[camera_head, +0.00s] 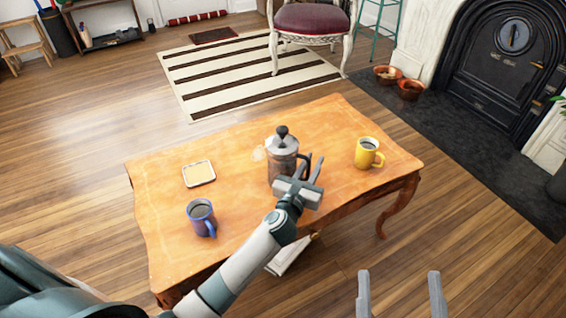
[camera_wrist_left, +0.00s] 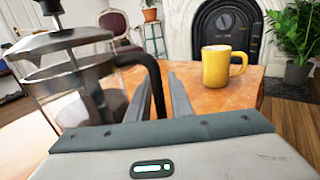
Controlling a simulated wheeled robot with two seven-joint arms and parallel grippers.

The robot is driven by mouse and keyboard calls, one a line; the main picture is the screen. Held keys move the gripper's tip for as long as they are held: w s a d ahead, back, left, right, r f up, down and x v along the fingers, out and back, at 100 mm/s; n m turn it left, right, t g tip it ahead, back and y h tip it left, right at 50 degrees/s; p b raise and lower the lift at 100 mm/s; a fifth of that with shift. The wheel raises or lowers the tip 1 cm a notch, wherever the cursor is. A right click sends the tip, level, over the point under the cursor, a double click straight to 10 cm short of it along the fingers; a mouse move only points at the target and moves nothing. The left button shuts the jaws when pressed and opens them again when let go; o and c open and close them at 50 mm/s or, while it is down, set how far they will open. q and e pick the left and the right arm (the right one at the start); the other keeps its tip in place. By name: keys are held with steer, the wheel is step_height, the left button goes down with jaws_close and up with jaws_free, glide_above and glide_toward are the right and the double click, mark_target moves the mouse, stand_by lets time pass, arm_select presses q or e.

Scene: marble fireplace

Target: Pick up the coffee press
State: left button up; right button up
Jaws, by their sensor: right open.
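The coffee press (camera_head: 282,160), a glass and metal jug with a black knob and a black handle, stands upright on the wooden table. It also shows at the left of the left wrist view (camera_wrist_left: 75,80), cut off by the frame. My left gripper (camera_head: 313,170) is at its handle side. In the left wrist view the black handle (camera_wrist_left: 154,75) passes between the two fingers (camera_wrist_left: 161,90), which are close together on it. My right gripper (camera_head: 401,290) is open and empty, low in the head view, in front of the table.
On the table (camera_head: 240,240), a yellow mug (camera_head: 366,153) stands right of the press, a blue mug (camera_head: 201,217) at the front left, and a small square pale item (camera_head: 199,174) lies behind that mug. A chair (camera_head: 312,20) and fireplace (camera_head: 505,60) are beyond.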

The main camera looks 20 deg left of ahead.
arm_select(q)
jaws_close()
stand_by(1.1)
steer(key=shift+r, duration=0.1)
stand_by(0.4)
